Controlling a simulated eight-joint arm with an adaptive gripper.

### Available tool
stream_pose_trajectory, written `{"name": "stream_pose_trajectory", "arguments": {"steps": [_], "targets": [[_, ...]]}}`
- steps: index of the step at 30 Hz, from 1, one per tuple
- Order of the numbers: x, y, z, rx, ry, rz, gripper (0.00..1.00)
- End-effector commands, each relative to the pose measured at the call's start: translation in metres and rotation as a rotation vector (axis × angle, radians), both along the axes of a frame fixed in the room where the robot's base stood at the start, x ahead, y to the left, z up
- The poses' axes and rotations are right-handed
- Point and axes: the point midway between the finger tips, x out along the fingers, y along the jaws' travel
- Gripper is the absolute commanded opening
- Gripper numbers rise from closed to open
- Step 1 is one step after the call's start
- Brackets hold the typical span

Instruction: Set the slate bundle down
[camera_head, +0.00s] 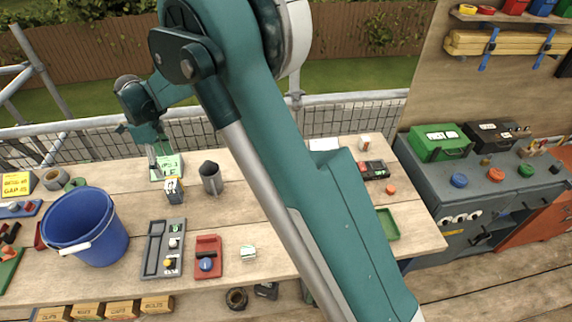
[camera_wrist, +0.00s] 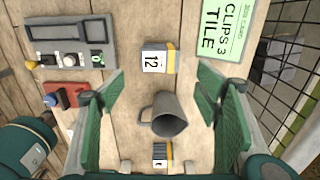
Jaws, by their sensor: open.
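My gripper (camera_head: 153,158) is open over the back left of the wooden bench. In the wrist view its two green fingers (camera_wrist: 158,96) stand wide apart with nothing held between them. A small block with a white "12" label and a yellow edge (camera_wrist: 157,59) stands on the bench; it also shows in the head view (camera_head: 174,190). A smaller dark-striped block with a white label (camera_wrist: 159,153) lies low in the wrist view. I cannot tell for sure which block is the slate bundle. A grey mug (camera_wrist: 171,115) lies between them in the picture; it shows in the head view too (camera_head: 211,178).
A green "CLIPS 3 TILE" card (camera_wrist: 228,40) lies near the mesh fence. A blue bucket (camera_head: 85,228), a grey slotted panel (camera_head: 152,262) and a red panel (camera_head: 208,262) occupy the bench front. My arm covers the bench's middle.

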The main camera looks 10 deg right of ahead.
Motion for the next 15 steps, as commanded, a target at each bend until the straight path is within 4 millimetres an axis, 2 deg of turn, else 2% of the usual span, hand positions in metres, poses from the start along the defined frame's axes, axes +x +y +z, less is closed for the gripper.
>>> {"name": "stream_pose_trajectory", "arguments": {"steps": [8,11,15], "targets": [[0.0,-0.012,0.01,0.005,-0.008,0.022,0.63],[0.0,-0.024,0.021,0.011,-0.016,0.049,0.63],[-0.001,-0.051,0.044,0.022,-0.037,0.104,0.63]]}}
